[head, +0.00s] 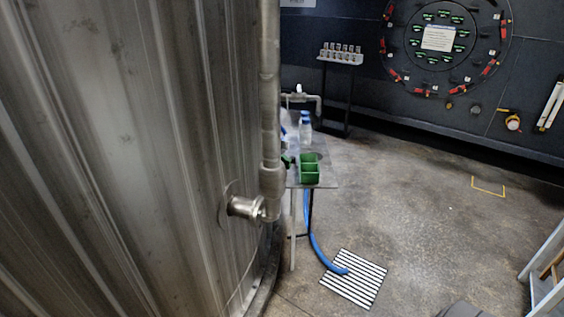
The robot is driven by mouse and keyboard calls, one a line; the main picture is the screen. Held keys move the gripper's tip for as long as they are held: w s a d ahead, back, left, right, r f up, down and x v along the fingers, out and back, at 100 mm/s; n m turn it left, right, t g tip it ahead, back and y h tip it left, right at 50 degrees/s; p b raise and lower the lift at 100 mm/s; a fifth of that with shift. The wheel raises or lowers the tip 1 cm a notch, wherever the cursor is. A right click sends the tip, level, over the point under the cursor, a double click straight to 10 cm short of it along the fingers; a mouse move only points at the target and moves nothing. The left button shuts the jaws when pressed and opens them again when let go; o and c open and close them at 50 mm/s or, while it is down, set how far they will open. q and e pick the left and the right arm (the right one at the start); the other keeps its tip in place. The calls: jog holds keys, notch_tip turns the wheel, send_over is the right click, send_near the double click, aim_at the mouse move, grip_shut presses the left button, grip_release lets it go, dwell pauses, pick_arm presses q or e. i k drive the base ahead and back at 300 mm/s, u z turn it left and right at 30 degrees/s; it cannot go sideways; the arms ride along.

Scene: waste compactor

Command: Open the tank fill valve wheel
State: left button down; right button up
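A large corrugated metal tank (130,150) fills the left of the head view. A vertical grey pipe (270,95) runs down along its right side and joins a short metal fitting (245,208) that sticks out of the tank wall. I cannot make out a valve wheel for certain. A small dark green part (288,160) shows just right of the pipe, too small to identify. Neither of my grippers is in view.
A narrow table (325,184) behind the pipe holds a green bin (309,168) and bottles (305,130). A blue hose (317,247) drops to a striped floor grate (354,279). A wooden-and-metal frame (550,270) stands at right. Open floor (420,220) lies between.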

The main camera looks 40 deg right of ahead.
aim_at(287, 161)
jog(key=z, duration=2.25)
jog(key=i, duration=3.4)
jog(key=u, duration=5.15)
jog(key=k, duration=0.5)
jog(key=z, duration=0.05)
